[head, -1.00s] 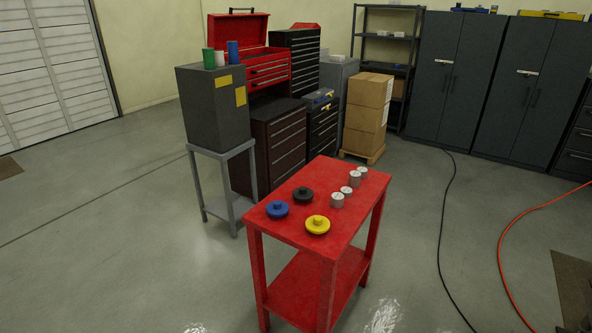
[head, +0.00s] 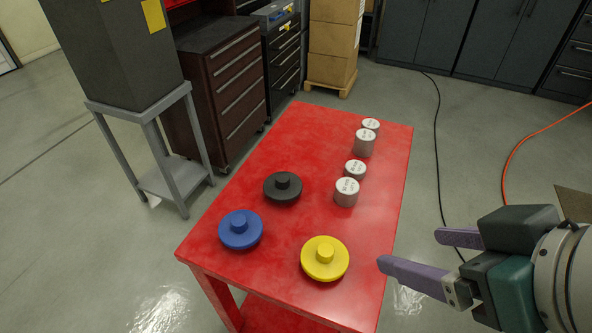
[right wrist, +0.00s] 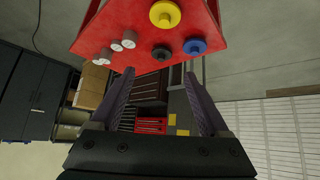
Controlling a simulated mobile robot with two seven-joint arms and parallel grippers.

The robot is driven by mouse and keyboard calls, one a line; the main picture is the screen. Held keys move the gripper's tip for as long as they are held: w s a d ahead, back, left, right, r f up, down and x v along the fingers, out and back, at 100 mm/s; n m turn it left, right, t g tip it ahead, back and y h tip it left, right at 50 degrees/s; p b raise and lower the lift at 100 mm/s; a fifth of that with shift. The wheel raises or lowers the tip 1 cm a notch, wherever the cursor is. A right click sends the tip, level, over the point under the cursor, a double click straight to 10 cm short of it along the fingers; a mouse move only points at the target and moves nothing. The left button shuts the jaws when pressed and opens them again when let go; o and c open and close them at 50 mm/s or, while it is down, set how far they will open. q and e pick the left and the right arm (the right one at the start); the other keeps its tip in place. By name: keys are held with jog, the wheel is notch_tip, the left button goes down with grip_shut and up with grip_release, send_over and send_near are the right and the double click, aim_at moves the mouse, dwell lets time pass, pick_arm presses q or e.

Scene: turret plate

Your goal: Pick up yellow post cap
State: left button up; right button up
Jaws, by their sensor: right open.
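The yellow post cap (head: 325,259) is a round disc with a short knob on top, lying knob up near the front edge of the red table. It also shows in the right wrist view (right wrist: 165,14) at the top. My right gripper (head: 408,249) is open and empty, to the right of the table and of the yellow cap, apart from it. In the right wrist view its two fingers (right wrist: 160,82) stand wide apart with nothing between them. My left gripper is not in view.
On the red table (head: 300,140) lie a blue cap (head: 240,230), a black cap (head: 283,187) and several grey cylinders (head: 346,192). A grey stand (head: 150,150) with a dark box (head: 110,45) is left of the table. Cables run over the floor at right.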

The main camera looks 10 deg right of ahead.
aim_at(326, 250)
jog(key=w+f+t+b, duration=0.1)
jog(key=w+f+b, duration=0.1)
jog(key=f+b, duration=0.5)
jog(key=w+a+f+t+y+b, duration=0.1)
jog(key=w+f+t+b, duration=0.1)
jog(key=f+b, duration=0.5)
jog(key=w+f+t+y+b, duration=0.1)
jog(key=w+f+t+b, duration=0.1)
jog(key=f+b, duration=0.6)
jog(key=shift+w+a+f+n, duration=0.1)
jog(key=shift+w+n, duration=0.05)
jog(key=shift+w, duration=0.2)
jog(key=shift+w+a+f+n, duration=0.1)
jog(key=shift+w+n, duration=0.05)
jog(key=shift+w, duration=0.2)
jog(key=shift+w+f, duration=0.15)
jog(key=shift+w, duration=0.2)
jog(key=b+x, duration=0.1)
jog(key=x, duration=0.3)
jog(key=b+x, duration=0.1)
jog(key=x, duration=0.4)
jog(key=shift+w+a, duration=0.1)
jog(key=shift+w, duration=0.1)
grip_shut()
